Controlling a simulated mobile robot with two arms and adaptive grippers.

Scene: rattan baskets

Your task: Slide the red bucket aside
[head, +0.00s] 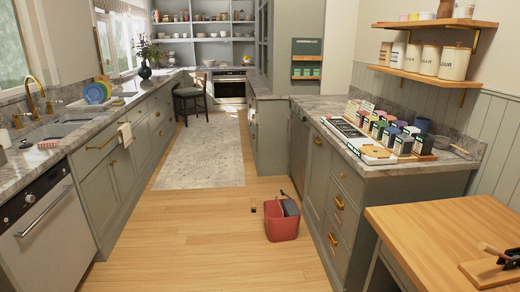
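The red bucket (282,229) stands upright on the wooden floor, close to the front of the right-hand cabinets. A dark flat item (290,206) and something with a brown handle stick up out of it. Its lower inside is hidden. Neither my left nor my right gripper shows in the head view, so nothing of mine is seen touching the bucket.
A small brown and dark object (253,207) is on the floor left of the bucket. Cabinets with brass handles (333,241) stand right of it. A wooden table (440,235) is at front right. A pale rug (203,155) lies behind. Floor to the left is clear.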

